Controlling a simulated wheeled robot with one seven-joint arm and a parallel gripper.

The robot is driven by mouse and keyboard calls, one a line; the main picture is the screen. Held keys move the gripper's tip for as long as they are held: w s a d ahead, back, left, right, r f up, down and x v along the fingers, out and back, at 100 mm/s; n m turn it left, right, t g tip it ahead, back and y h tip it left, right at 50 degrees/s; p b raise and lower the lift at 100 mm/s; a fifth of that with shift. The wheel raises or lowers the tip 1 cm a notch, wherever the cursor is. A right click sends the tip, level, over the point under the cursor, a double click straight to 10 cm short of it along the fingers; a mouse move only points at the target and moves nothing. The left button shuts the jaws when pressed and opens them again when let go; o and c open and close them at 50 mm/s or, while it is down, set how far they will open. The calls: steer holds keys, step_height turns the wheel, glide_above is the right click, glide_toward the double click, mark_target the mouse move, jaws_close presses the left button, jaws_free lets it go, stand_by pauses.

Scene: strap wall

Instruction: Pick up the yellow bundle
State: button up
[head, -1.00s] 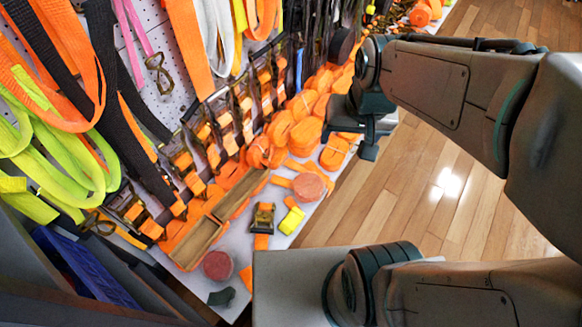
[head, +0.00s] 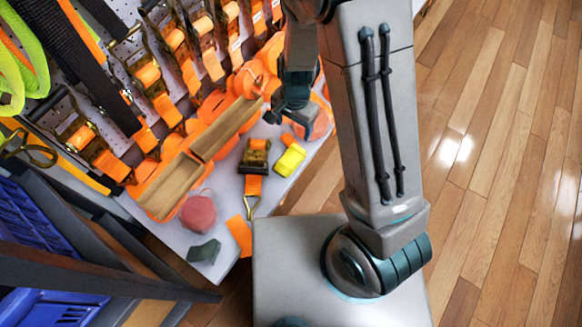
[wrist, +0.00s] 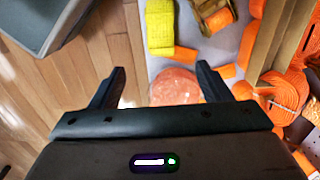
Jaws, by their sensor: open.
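The yellow bundle (head: 290,160) lies on the grey shelf near its front edge, right of a ratchet buckle with an orange strap. In the wrist view the yellow bundle (wrist: 160,24) is at the top, beyond the fingertips and left of the buckle. My gripper (head: 282,112) is above the shelf, behind the bundle in the head view and apart from it. In the wrist view my gripper (wrist: 158,85) has its two fingers spread wide, with nothing held. A round reddish disc (wrist: 174,86) shows between and below the fingers.
The ratchet buckle (head: 254,158) sits close beside the bundle. A wooden tray (head: 170,186), a red round piece (head: 199,213) and a dark green piece (head: 204,251) lie on the shelf. Orange strap coils (wrist: 283,98) lie near the right finger. Straps hang on the wall behind.

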steer(key=b, duration=0.5)
glide_toward(291, 157)
steer(key=shift+m, duration=0.3)
step_height(291, 157, down, 5)
steer(key=shift+f, duration=0.1)
step_height(291, 157, down, 5)
steer(key=b, duration=0.3)
steer(key=shift+a+f, duration=0.1)
steer(key=shift+a, duration=0.05)
steer(key=shift+c, duration=0.3)
steer(key=c, duration=1)
